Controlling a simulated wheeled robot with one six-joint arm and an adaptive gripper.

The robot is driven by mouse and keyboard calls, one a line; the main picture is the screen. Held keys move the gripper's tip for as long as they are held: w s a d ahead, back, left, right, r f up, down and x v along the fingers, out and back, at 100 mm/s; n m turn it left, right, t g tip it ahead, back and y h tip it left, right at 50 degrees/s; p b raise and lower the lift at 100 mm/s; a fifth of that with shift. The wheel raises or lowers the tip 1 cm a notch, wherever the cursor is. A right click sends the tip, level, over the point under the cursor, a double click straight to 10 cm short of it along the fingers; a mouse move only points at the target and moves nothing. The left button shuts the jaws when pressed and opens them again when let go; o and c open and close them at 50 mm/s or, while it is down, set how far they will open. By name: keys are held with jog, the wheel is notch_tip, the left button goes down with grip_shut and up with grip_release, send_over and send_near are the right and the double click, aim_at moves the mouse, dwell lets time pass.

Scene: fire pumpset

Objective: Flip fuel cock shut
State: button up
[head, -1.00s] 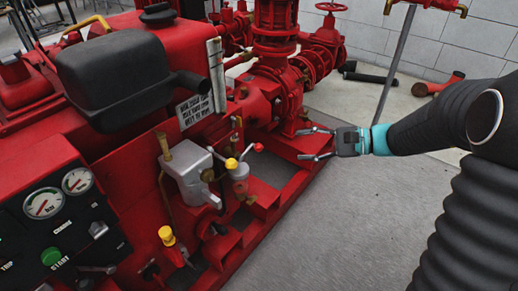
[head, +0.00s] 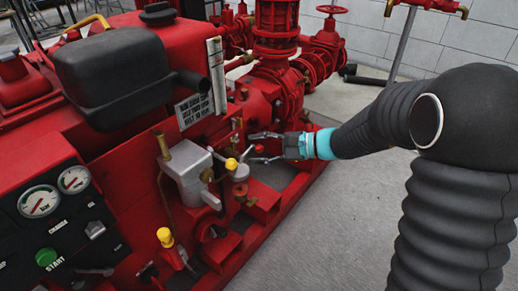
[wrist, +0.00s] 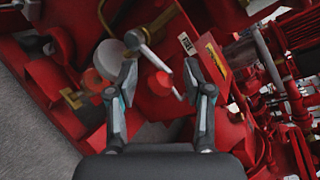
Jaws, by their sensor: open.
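A label plate (wrist: 208,60) is beside the lever. The red pump frame, a grey housing (head: 188,172), a black tank (head: 112,78) and gauges (head: 40,202) crowd the left. Red pipes and flanges (head: 275,55) stand behind. Bare concrete floor (head: 340,210) is free on the right.

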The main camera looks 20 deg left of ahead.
grip_shut()
jog(key=shift+f+m+g+y, duration=0.5)
jog(key=shift+f+m+y, duration=0.25)
jog(key=shift+m, duration=0.35)
grip_release()
jog(key=shift+d, duration=0.1)
jog(key=shift+w+d+r, duration=0.1)
jog(key=shift+d, duration=0.15)
jog(key=d+r, duration=0.1)
jog(key=d, duration=1)
jog(key=shift+w+r, duration=0.3)
jog(key=shift+w, duration=0.15)
